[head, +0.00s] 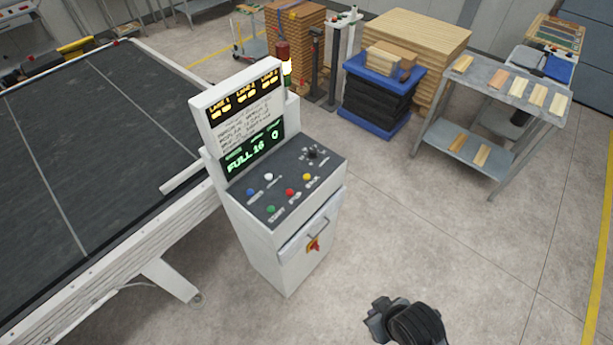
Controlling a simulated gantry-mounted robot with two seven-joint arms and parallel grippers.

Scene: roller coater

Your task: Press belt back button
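The white control console (262,255) stands in the middle of the head view, with a dark sloping panel. On the panel are a blue button (250,191), a white button (268,177), a green button (270,209), a red button (290,192) and a yellow button (306,177). A black knob (312,154) sits at the panel's far right. The labels are too small to read, so I cannot tell which is belt back. A black part of what looks like my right arm shows at the bottom edge, apart from the console; its fingers cannot be made out. My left gripper is not in view.
A wide dark belt (90,130) in a white frame lies left of the console. A blue-based black stack (380,95) and a grey cart (490,95) stand behind right. Floor right of the console is clear.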

